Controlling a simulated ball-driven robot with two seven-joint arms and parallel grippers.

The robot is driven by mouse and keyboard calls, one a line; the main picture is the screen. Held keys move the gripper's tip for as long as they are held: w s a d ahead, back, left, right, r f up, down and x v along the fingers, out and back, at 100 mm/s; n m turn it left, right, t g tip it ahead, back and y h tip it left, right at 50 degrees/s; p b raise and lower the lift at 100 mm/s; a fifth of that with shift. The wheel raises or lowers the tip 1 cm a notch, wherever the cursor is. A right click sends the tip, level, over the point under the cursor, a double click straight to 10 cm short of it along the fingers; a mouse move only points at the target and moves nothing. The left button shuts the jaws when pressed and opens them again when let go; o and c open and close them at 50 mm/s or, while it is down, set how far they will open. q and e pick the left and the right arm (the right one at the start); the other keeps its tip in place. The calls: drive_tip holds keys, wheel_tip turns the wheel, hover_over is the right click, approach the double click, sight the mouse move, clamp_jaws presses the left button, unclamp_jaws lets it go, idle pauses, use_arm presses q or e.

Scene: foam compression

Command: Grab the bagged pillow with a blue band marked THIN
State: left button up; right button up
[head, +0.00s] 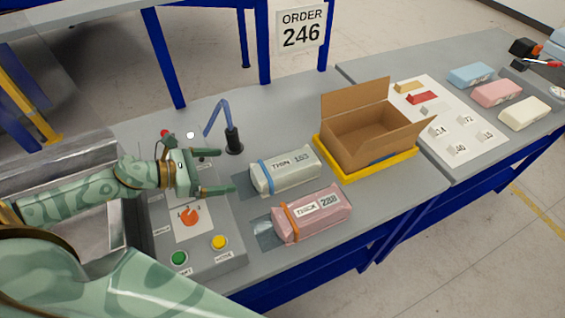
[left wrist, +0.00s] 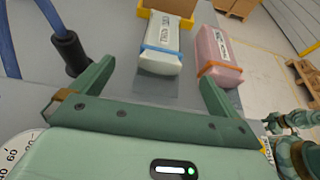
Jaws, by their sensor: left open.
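The bagged pillow with a blue band marked THIN (head: 290,171) is pale grey-green and lies on the grey table. In the left wrist view the same pillow (left wrist: 163,45) lies ahead, between the lines of the fingers. My left gripper (head: 222,172) is open and empty, to the left of the pillow and apart from it. Its two fingers also show in the left wrist view (left wrist: 152,85). A pink bagged pillow with an orange band marked THICK (head: 316,214) lies beside it, nearer the front edge. My right gripper is not clearly seen.
An open cardboard box (head: 365,140) stands in a yellow tray (head: 378,176) behind the pillows. A control panel (head: 215,258) with a dial and buttons lies below my left gripper. A blue jointed stand (head: 233,138) rises behind it. A white sheet (head: 462,152) with small blocks lies right.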

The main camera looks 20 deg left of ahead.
use_arm(q)
hover_over(272, 176)
drive_tip(key=s+a, duration=0.3)
drive_tip(key=a, duration=0.1)
drive_tip(key=f, duration=0.3)
drive_tip(key=shift+s+d+f+p, duration=0.2)
drive_tip(key=shift+d+f+p, duration=0.05)
drive_tip(key=shift+p, duration=0.05)
drive_tip(key=x, duration=0.5)
drive_tip(key=shift+d+f, duration=0.25)
drive_tip(key=shift+d, duration=0.1)
drive_tip(key=c, duration=0.9)
